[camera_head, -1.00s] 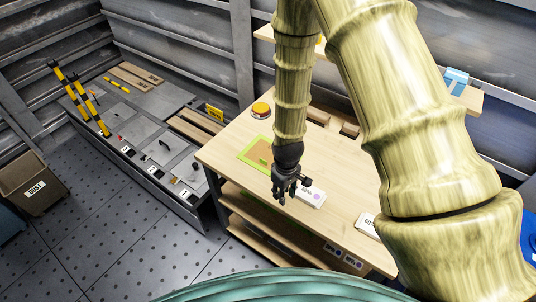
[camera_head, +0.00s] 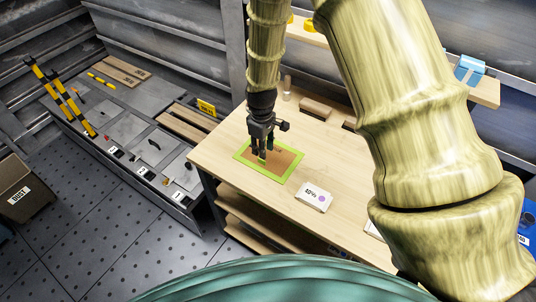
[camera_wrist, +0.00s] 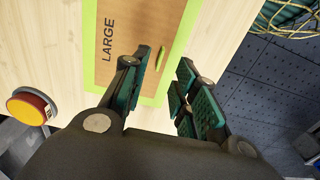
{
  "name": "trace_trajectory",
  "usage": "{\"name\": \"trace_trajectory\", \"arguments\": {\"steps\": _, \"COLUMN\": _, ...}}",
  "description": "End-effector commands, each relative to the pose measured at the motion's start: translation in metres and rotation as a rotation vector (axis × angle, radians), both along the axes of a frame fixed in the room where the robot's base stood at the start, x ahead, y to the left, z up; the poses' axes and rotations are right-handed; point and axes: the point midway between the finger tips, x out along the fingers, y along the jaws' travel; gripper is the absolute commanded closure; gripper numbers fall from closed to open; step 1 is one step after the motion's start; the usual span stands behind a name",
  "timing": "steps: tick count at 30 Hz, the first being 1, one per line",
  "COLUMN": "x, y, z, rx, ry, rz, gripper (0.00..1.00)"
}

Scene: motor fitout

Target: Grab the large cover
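A flat brown panel marked LARGE (camera_wrist: 107,45) lies on the wooden workbench inside a bright green border (camera_wrist: 185,45). It also shows in the head view (camera_head: 284,159). I take it for the large cover, but cannot tell panel from mat. A narrow olive-green piece (camera_wrist: 161,58), like a handle, sits on it. My gripper (camera_head: 262,157) points down over the panel's left part. In the wrist view my gripper (camera_wrist: 165,95) is open, its dark green finger pads apart with nothing between them. The olive-green piece appears just beyond the fingertips. I cannot tell whether the fingers touch the panel.
A white box (camera_head: 313,197) stands right of the panel on the workbench (camera_head: 225,155). A grey low bench (camera_head: 125,127) with several tools stands left. A blue object (camera_head: 468,69) sits on the back shelf.

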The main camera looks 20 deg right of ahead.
Motion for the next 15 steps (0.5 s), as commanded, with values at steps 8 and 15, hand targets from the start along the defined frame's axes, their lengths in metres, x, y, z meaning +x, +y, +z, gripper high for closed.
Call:
{"name": "trace_trajectory", "arguments": {"steps": 8, "x": 0.001, "y": 0.002, "z": -0.012, "rx": 0.0, "ry": 0.0, "rz": 0.003, "gripper": 0.71}}
{"name": "trace_trajectory", "arguments": {"steps": 15, "x": 0.002, "y": 0.003, "z": -0.025, "rx": -0.001, "ry": 0.001, "rz": 0.001, "gripper": 0.71}}
